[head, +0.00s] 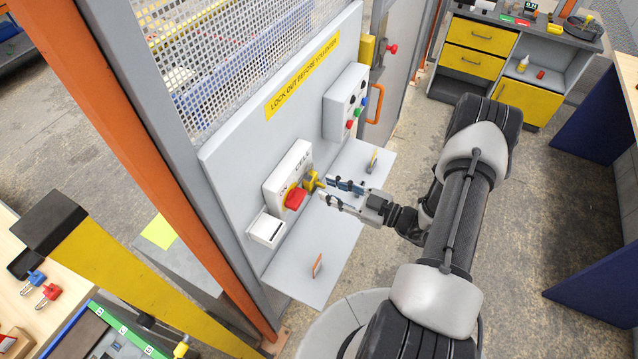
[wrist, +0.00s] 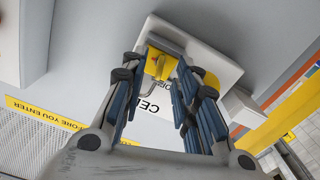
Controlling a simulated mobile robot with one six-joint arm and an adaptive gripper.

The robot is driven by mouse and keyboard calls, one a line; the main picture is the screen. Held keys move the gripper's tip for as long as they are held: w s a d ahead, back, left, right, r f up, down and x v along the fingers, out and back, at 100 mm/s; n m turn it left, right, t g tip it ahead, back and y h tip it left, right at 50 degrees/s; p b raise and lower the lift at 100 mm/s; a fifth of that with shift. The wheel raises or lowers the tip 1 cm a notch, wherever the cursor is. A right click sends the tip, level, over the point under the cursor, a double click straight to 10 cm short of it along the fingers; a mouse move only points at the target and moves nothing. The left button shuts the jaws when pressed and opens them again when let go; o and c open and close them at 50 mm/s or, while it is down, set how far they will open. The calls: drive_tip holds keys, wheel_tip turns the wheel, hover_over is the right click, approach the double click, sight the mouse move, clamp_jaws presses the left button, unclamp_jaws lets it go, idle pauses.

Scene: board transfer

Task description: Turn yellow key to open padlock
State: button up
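A yellow padlock (head: 312,181) hangs at the front of a white switch box (head: 288,172), right beside a red switch handle (head: 295,198). The wrist view shows the yellow padlock (wrist: 159,66) and a grey curved bar, which looks like its shackle. I cannot make out a separate yellow key. My gripper (head: 329,191) is open, with its blue-padded fingers pointing at the padlock from the right. In the wrist view, the fingers (wrist: 157,82) lie on either side of the padlock with gaps visible. I cannot tell whether the fingertips touch it.
A grey shelf (head: 300,283) runs below the panel, with a small orange-edged tag (head: 317,265) and another upright piece (head: 373,160) on it. A white open box (head: 266,229) is left of the switch box. A button box (head: 346,102) is to the right.

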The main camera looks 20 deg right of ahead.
drive_tip(key=v, duration=1.1)
drive_tip(key=s+a+r+n+g+b, duration=0.1)
drive_tip(key=a+r+n+g+b, duration=0.4)
drive_tip(key=n, duration=0.8)
drive_tip(key=s+a+r+n+g+b, duration=0.1)
drive_tip(key=a+r+n+g+b, duration=0.15)
drive_tip(key=a+n+g, duration=0.9)
drive_tip(key=s+a+m+t+h+b, duration=0.1)
drive_tip(key=s+m+t+h+b, duration=0.2)
drive_tip(key=m, duration=1.4)
drive_tip(key=s+a+r+m+t+h+b, duration=0.1)
drive_tip(key=s+m+t+h+b, duration=0.3)
drive_tip(key=m, duration=1.4)
drive_tip(key=s+h+b, duration=0.3)
drive_tip(key=h+b, duration=0.1)
drive_tip(key=shift+b, duration=0.35)
drive_tip(key=shift+r, duration=0.1)
